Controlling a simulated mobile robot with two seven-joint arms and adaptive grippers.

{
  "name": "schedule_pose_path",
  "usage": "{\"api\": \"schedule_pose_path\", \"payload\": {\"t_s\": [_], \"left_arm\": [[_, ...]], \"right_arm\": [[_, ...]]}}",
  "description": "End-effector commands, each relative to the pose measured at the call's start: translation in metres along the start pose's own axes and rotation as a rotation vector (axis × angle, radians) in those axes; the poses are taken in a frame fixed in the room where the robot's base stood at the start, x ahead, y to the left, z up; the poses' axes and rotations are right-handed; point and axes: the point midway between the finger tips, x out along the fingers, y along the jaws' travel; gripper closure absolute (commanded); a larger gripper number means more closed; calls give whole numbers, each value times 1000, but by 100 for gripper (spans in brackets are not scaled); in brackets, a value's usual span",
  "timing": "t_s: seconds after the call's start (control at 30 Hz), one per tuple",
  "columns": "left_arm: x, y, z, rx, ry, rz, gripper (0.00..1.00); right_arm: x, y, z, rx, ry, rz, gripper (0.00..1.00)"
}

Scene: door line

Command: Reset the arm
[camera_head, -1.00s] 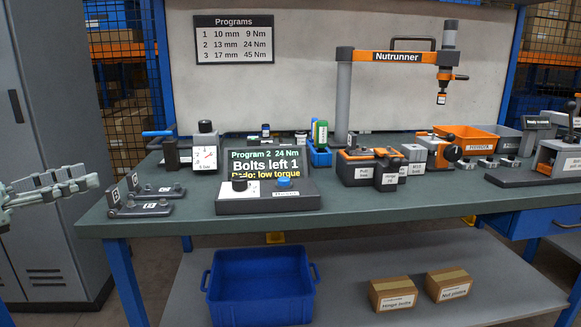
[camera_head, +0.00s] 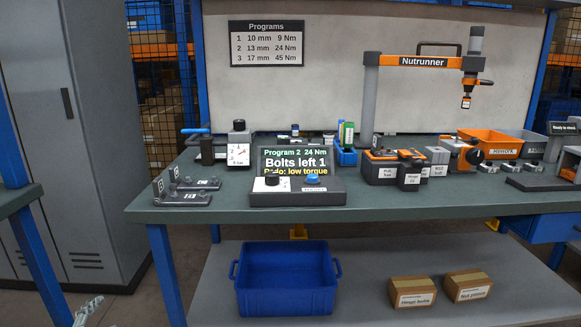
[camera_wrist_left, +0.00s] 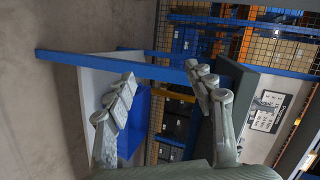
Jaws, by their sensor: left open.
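My left gripper shows in the left wrist view (camera_wrist_left: 165,105) with its two grey fingers spread apart and nothing between them. In the head view only a small grey tip of it (camera_head: 88,311) shows at the bottom left, low beside the bench and clear of it. The workbench (camera_head: 400,212) stands ahead with the controller box (camera_head: 298,190) on it; its screen reads "Program 2 24 Nm", "Bolts left 1" and a low torque line. The nutrunner (camera_head: 420,62) hangs on its arm above the bench. My right gripper is in neither view.
Two bracket plates (camera_head: 183,198) lie at the bench's left end. A blue crate (camera_head: 286,285) and two cardboard boxes (camera_head: 412,290) are on the lower shelf. A grey cabinet (camera_head: 95,130) and another table's edge (camera_head: 15,200) stand left. An orange rework bin (camera_head: 490,140) is at right.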

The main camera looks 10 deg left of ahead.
Motion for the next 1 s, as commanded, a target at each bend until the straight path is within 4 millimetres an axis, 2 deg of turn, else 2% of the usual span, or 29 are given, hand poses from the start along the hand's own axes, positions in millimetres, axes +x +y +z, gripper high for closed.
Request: {"api": "schedule_pose_path", "payload": {"t_s": [0.03,0.1,0.17,0.2,0.3,0.4,0.5,0.6,1.0], "left_arm": [[-9,39,0,-107,-57,91,46],[-25,90,-2,-240,-139,213,46],[-42,133,-8,-342,-210,316,46],[-56,159,-14,-403,-255,384,46],[-92,215,-32,-526,-361,538,46],[-125,254,-51,-608,-446,659,46],[-149,278,-64,-654,-504,742,46],[-162,289,-71,-675,-534,783,46],[-166,292,-72,-678,-543,794,46]], "right_arm": [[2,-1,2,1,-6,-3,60],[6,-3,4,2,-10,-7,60],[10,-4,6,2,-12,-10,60],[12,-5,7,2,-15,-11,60],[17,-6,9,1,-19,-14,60],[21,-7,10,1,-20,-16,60],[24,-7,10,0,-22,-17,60],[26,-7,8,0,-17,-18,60],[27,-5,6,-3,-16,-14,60]]}}
